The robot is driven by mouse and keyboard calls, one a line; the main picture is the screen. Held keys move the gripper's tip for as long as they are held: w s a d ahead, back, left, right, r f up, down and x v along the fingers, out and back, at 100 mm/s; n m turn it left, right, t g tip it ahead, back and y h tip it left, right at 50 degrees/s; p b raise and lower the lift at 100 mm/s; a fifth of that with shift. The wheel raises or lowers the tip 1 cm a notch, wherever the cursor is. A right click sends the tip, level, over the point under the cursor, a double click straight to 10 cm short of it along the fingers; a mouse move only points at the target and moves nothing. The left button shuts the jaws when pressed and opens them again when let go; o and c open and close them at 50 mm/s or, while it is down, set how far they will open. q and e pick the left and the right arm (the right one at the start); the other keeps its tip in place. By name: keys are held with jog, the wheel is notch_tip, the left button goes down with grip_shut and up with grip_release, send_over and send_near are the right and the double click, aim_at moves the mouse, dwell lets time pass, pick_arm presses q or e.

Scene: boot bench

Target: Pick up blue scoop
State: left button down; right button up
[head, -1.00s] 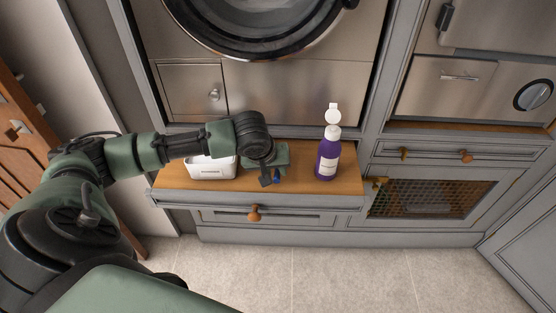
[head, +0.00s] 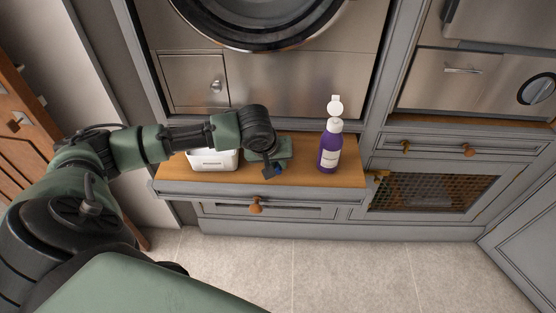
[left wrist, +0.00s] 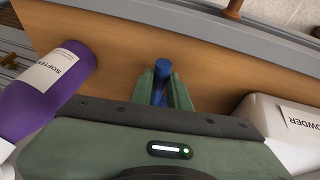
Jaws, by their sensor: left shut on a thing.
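The blue scoop (left wrist: 161,72) shows in the left wrist view between the fingers of my left gripper (left wrist: 161,88). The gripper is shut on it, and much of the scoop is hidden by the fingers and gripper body. In the head view a small blue part of the scoop (head: 278,169) shows beside my left gripper (head: 273,172), over the wooden bench top. I cannot tell whether the scoop touches the wood. My right gripper is not in view.
A purple softener bottle (head: 329,154) with its white cap flipped open stands right of the gripper on the wooden top (head: 348,176). A white powder box (head: 212,161) stands to the left. A washer door (head: 255,45) is behind.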

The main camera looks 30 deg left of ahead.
pick_arm(q)
notch_tip(320, 180, up, 20)
jog(key=p, duration=0.1)
jog(key=shift+f+p, duration=0.2)
jog(key=shift+p, duration=0.2)
jog(key=shift+d, duration=0.1)
